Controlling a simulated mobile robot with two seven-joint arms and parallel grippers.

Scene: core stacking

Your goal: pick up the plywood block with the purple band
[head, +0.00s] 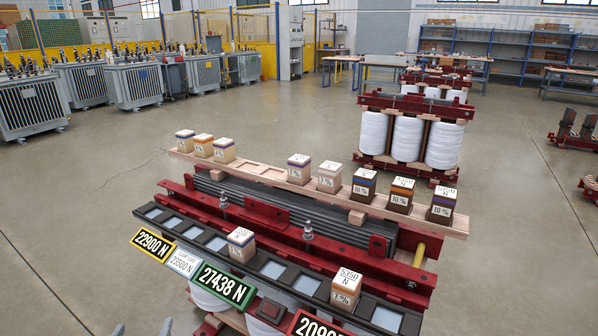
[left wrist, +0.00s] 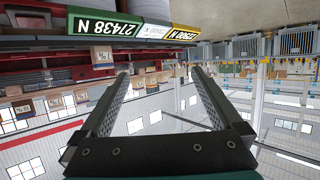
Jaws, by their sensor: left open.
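Small wooden blocks with coloured bands stand on a pale wooden plank (head: 265,174) and on a slotted dark rail in front of it. A pinkish block (head: 299,168) mid-plank and a dark brown block (head: 442,207) at the right end show purplish bands. I cannot tell which is plywood. My left gripper (head: 142,329) is open and empty, low in front of the rail; its fingers fill the left wrist view (left wrist: 158,75). My right gripper is not seen.
Number plates, such as the green one (head: 223,287), hang along the rail's front edge. Two upright bolts stand between plank and rail, one at the right (head: 308,228). Another light block (head: 346,288) with an orange band stands on the rail's right part. Open floor lies left.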

